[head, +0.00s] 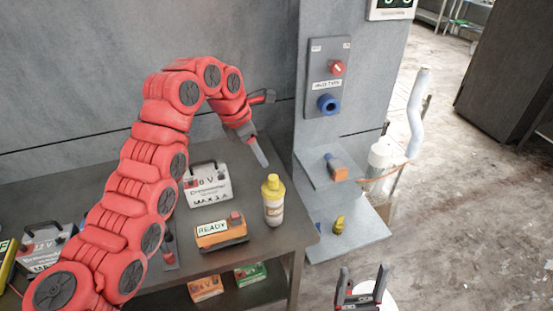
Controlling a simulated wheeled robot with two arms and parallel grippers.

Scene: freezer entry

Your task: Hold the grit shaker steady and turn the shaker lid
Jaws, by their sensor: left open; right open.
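The grit shaker (274,209) stands upright near the right end of the grey table. It has a pale body with a label and a yellow lid (273,184) on top. My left gripper (262,156) is open and points down, just above and behind the lid in the picture; it appears apart from the shaker. Its fingers overlap in this view. My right gripper (364,274) is open and empty at the bottom of the picture, off the table to the right, with its fingers pointing up.
A white battery-like box (206,191) and an orange box marked READY (220,234) stand left of the shaker. Wall shelves (345,236) and a panel with red and blue knobs (324,77) are to the right. Orange and green boxes lie on the lower shelf.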

